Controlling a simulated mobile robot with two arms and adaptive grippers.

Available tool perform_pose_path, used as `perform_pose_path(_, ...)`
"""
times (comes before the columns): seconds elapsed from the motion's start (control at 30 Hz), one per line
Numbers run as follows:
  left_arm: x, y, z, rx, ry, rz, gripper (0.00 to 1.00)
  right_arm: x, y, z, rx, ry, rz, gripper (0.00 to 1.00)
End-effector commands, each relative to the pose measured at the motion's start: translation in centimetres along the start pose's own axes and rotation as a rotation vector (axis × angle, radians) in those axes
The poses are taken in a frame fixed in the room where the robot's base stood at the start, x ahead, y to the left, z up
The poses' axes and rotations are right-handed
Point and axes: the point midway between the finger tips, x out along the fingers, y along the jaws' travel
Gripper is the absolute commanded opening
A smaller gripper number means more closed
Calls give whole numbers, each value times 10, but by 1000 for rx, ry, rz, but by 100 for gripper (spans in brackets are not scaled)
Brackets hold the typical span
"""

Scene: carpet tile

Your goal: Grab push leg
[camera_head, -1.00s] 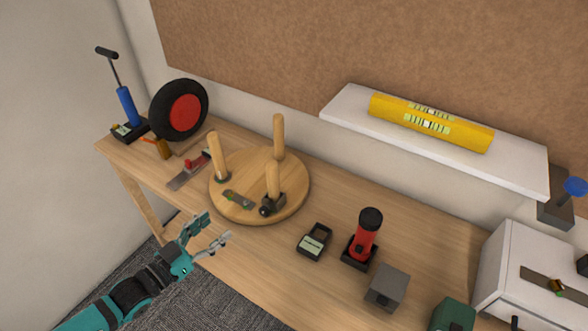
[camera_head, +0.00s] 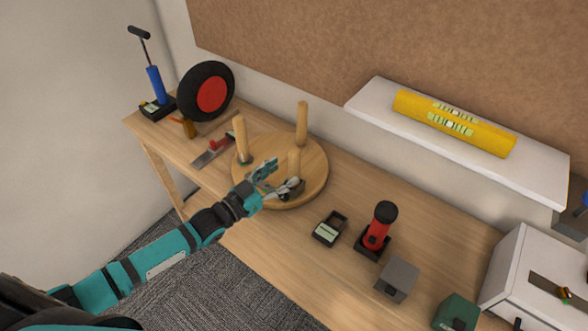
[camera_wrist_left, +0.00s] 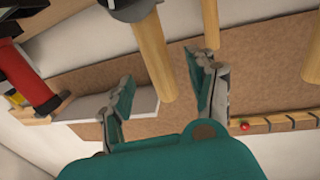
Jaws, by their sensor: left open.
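A round wooden stool seat (camera_head: 312,180) lies on the workbench with three pale wooden legs standing up from it. The front leg (camera_head: 294,160) is partly hidden behind my left gripper (camera_head: 281,175). The left leg (camera_head: 240,138) and back leg (camera_head: 302,124) stand clear. My left gripper is open and empty, low over the front of the seat. In the left wrist view, a leg with a grey fitting at its base (camera_wrist_left: 152,55) shows between the spread fingers (camera_wrist_left: 162,85), apparently beyond them. I cannot tell whether they touch it. My right gripper is not in view.
A scraper (camera_head: 212,152), a wheel (camera_head: 206,92) and a blue pump (camera_head: 155,85) are left of the seat. A shelf (camera_head: 375,100) holds a yellow level (camera_head: 455,123).

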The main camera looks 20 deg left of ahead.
Motion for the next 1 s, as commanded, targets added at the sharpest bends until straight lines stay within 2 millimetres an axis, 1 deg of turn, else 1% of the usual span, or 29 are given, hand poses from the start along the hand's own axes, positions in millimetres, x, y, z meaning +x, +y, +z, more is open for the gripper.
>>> perform_pose_path(0.1,17,1,-5,0,3,0,58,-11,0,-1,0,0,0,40)
perform_pose_path(0.2,33,1,-5,0,3,0,58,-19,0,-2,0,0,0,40)
perform_pose_path(0.3,44,1,-3,0,2,0,58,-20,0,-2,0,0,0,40)
perform_pose_path(0.4,49,1,-1,0,0,0,58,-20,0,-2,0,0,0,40)
perform_pose_path(0.6,49,1,0,0,0,0,58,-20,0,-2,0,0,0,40)
perform_pose_path(0.67,49,1,0,0,0,0,52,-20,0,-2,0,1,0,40)
perform_pose_path(1.0,49,1,0,0,0,0,7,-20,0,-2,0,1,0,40)
